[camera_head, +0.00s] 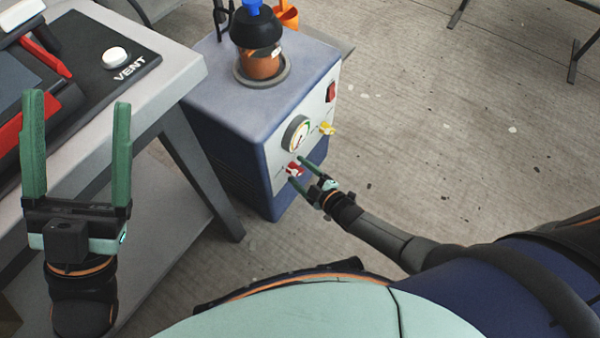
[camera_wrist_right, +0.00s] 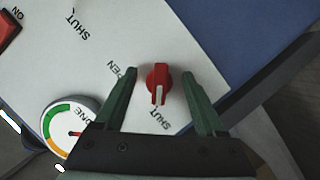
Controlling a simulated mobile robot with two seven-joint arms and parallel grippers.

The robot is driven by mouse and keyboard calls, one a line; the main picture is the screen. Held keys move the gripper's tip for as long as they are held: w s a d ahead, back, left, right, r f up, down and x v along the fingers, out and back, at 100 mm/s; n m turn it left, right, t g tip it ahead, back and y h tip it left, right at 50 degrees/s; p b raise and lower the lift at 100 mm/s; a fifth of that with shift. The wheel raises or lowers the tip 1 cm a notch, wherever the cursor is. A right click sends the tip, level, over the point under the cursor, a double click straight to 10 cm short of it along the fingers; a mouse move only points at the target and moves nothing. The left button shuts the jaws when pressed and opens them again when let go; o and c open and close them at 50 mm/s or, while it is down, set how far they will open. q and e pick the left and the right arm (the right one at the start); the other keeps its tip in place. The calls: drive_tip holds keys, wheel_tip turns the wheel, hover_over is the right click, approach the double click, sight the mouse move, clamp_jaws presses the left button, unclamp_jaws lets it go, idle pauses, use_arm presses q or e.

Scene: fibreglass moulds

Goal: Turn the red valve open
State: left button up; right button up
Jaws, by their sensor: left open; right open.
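The red valve (camera_head: 294,169) is a small knob on the pale front panel of the blue machine, below the gauge. In the right wrist view the red valve (camera_wrist_right: 158,84) has a white mark pointing toward the SHUT label. My right gripper (camera_head: 298,170) is open in front of the panel, and its fingers (camera_wrist_right: 159,85) lie on either side of the knob with gaps visible. I cannot tell whether they are deep enough to surround it. My left gripper (camera_head: 77,100) is open and empty over the table at the left.
The blue machine (camera_head: 215,85) bears a black-topped jar (camera_head: 262,62), a gauge (camera_head: 297,133), a yellow valve (camera_head: 327,128) and a red switch (camera_head: 331,92). The grey table (camera_head: 182,72) has a white VENT button (camera_head: 116,57). The floor at the right is mostly clear.

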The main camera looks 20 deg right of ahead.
clamp_jaws()
idle(0.6)
